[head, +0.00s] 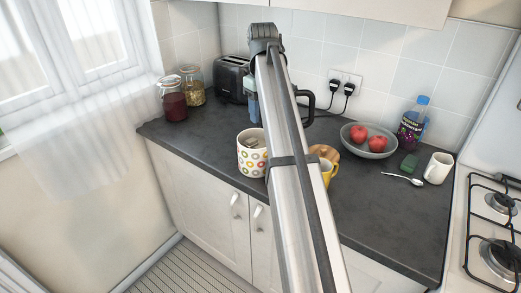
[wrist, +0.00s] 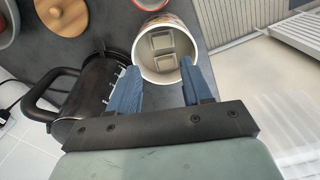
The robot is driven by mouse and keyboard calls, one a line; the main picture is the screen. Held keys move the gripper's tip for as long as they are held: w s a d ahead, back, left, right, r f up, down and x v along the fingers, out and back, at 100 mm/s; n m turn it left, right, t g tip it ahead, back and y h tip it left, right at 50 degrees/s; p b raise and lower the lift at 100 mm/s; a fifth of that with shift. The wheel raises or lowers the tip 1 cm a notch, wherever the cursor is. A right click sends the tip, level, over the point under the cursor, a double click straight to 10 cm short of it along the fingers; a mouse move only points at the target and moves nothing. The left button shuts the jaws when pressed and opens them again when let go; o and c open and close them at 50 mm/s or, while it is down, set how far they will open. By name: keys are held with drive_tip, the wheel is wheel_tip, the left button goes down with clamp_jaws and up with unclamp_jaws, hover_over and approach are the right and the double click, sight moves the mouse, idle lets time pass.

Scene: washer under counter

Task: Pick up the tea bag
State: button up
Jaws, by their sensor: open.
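Two small squarish packets, which look like tea bags (wrist: 162,45), lie inside a round container (wrist: 188,28) in the wrist view.
A black kettle (wrist: 97,92) stands close to the left finger. A wooden lid (wrist: 62,15) lies beyond it.

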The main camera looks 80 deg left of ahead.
sight(262, 144)
wheel_tip(262, 144, down, 12)
drive_tip(key=shift+s+d+r, duration=0.1)
drive_tip(key=shift+d, duration=0.05)
idle(0.5)
drive_tip(key=shift+c, duration=0.2)
